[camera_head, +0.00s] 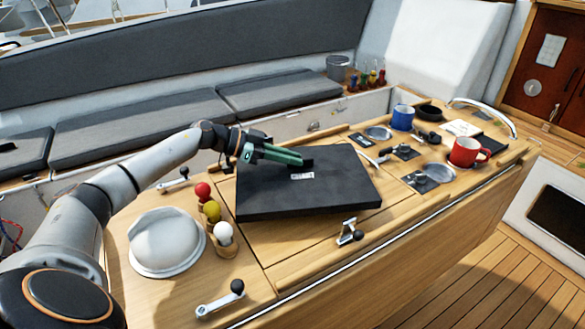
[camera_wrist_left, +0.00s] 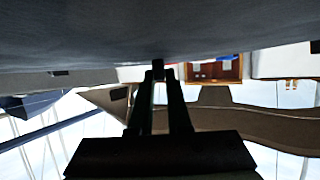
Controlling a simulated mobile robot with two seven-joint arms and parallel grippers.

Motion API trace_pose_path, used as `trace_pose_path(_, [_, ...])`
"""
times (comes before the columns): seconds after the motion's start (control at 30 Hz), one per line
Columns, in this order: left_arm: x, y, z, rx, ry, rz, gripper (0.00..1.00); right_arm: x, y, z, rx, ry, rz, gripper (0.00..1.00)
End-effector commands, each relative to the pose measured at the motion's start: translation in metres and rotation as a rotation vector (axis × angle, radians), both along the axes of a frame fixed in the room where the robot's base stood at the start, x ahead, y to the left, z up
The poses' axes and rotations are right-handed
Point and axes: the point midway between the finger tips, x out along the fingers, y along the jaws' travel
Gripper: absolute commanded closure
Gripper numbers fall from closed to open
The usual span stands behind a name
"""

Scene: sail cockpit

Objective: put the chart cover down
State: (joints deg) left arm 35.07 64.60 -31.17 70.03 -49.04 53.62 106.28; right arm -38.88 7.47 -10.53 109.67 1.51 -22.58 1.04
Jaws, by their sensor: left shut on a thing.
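The chart cover (camera_head: 335,190) is a flat, dark, thick panel with a small white label, at the middle of the wooden cockpit table (camera_head: 300,262). My left gripper (camera_head: 298,158) reaches over it from the left, with its green fingers shut on the small black handle on its top. In the left wrist view, the fingers (camera_wrist_left: 158,72) close on a small dark piece against the cover's dark surface (camera_wrist_left: 80,35). The cover lies low over the table; I cannot tell whether its underside touches the wood. What is under it is hidden. My right gripper is not in view.
Left of the cover stand a white dome (camera_head: 167,243) and red, yellow and white balls (camera_head: 212,209) in wooden holders. A blue mug (camera_head: 402,117) and a red mug (camera_head: 466,152) stand at the right.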

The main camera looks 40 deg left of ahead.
Motion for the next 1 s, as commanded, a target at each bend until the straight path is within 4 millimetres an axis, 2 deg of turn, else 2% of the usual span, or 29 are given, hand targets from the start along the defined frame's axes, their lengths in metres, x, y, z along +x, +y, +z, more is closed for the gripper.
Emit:
trace_pose_path(0.13, [0.007,-0.004,-0.007,-0.003,-0.001,-0.001,1.00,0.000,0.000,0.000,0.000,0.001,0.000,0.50])
trace_pose_path(0.33, [0.005,-0.003,-0.036,-0.003,0.002,0.000,1.00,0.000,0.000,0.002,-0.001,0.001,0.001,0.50])
trace_pose_path(0.67, [0.005,-0.003,-0.038,-0.001,0.000,-0.001,1.00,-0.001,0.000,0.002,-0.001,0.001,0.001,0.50])
trace_pose_path(0.7, [0.005,-0.002,-0.039,0.000,0.001,-0.001,0.80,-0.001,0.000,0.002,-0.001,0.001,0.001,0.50])
trace_pose_path(0.93, [0.005,-0.003,-0.039,0.000,0.001,-0.001,0.54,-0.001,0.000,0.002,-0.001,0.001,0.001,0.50])
trace_pose_path(1.0, [0.005,-0.003,-0.039,0.000,0.001,-0.001,0.54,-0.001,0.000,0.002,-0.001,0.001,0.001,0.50])
